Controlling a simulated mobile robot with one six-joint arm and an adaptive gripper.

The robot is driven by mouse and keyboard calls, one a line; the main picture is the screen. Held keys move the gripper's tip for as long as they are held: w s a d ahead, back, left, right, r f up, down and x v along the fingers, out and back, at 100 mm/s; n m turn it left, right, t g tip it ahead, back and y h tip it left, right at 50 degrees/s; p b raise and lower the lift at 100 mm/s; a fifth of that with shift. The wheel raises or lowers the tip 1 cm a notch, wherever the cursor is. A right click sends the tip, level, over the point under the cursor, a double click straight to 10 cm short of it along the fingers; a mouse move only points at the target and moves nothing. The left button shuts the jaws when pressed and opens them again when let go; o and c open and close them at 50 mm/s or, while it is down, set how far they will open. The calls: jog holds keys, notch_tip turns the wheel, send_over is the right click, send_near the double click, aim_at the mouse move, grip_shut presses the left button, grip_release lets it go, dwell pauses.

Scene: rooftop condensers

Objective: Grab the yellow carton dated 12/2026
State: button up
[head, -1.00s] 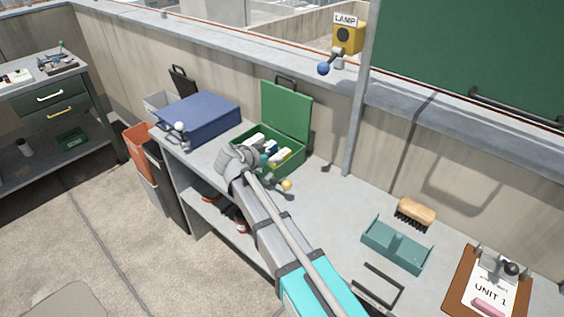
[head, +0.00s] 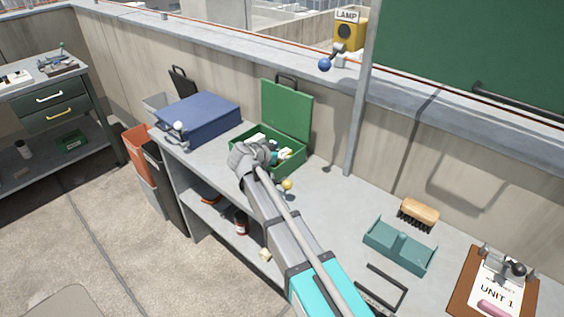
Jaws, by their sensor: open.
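An open green box (head: 291,168) with its lid raised stands on the bench and holds several small white and coloured items. No yellow carton can be made out among them now, and no date is readable. My arm's end reaches over the box's front left part and hides some of its contents. My gripper (head: 270,153) is at the box opening, open, with its fingers mostly hidden by the wrist. I see nothing held.
A blue case (head: 198,118) stands left of the green box. A yellow knob (head: 287,185) is close to my arm. A teal tray (head: 399,246), a brush (head: 418,213) and a clipboard (head: 493,285) lie to the right. The wall rises behind.

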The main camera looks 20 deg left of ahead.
grip_shut()
jog(key=shift+r, duration=0.1)
dwell(0.4)
notch_tip(320, 180, up, 2)
jog(key=p, duration=0.2)
jog(key=shift+r+p, duration=0.25)
jog(key=shift+p, duration=0.15)
jog(key=d+r+p+v, duration=0.2)
jog(key=p+v, duration=0.8)
jog(key=v, duration=0.7)
jog(key=shift+d, duration=0.5)
jog(key=shift+r, duration=0.1)
